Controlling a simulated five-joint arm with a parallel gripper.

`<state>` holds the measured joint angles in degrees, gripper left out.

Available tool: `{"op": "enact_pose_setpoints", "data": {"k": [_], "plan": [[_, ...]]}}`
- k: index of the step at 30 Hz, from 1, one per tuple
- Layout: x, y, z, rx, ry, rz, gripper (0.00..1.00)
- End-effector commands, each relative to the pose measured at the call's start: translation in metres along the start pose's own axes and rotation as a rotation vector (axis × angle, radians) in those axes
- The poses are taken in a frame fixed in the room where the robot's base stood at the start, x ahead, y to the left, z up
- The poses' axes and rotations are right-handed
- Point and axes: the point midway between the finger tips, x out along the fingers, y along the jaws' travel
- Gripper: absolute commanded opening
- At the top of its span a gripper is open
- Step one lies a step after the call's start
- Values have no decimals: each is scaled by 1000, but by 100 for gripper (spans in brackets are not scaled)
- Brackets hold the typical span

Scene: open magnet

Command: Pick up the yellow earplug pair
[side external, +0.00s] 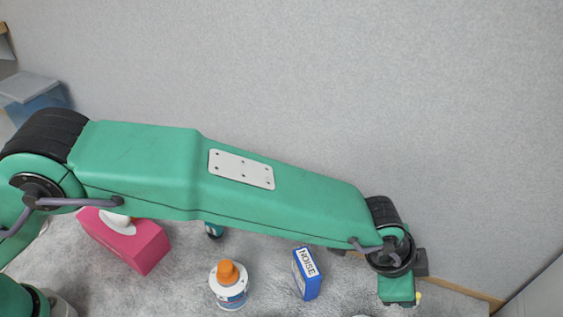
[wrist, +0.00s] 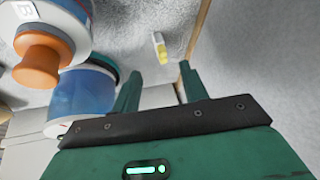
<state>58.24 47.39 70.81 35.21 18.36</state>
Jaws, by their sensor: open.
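The yellow earplug pair (wrist: 160,47) shows as a small yellow and white piece on the grey surface in the wrist view, beyond my fingertips and roughly in line with the gap between them. In the side view a small yellow bit (side external: 419,296) shows at the right edge of my gripper, which seems to hide the rest. My gripper (wrist: 158,75) is open, with two green fingers apart and nothing between them. In the side view my gripper (side external: 398,290) points down at the lower right, and its fingertips are hidden.
A white bottle with an orange cap (side external: 229,272) and a blue NOISE box (side external: 306,274) stand left of my gripper. A pink tissue box (side external: 140,246) is farther left. In the wrist view a blue container (wrist: 82,92) is close left of my fingers. A wooden strip (wrist: 188,62) runs along the right.

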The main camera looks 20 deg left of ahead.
Motion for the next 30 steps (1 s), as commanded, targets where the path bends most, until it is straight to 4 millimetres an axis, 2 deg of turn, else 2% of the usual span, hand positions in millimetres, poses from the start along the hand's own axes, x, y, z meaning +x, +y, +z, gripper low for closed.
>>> {"op": "enact_pose_setpoints", "data": {"k": [5, 15, 25, 30], "plan": [[2, 0, 0, 1, 0, 0, 44], [23, 0, 0, -1, -1, 0, 44], [28, 0, -1, -2, 0, 0, 44], [37, 0, -2, -2, -1, 0, 44]]}}
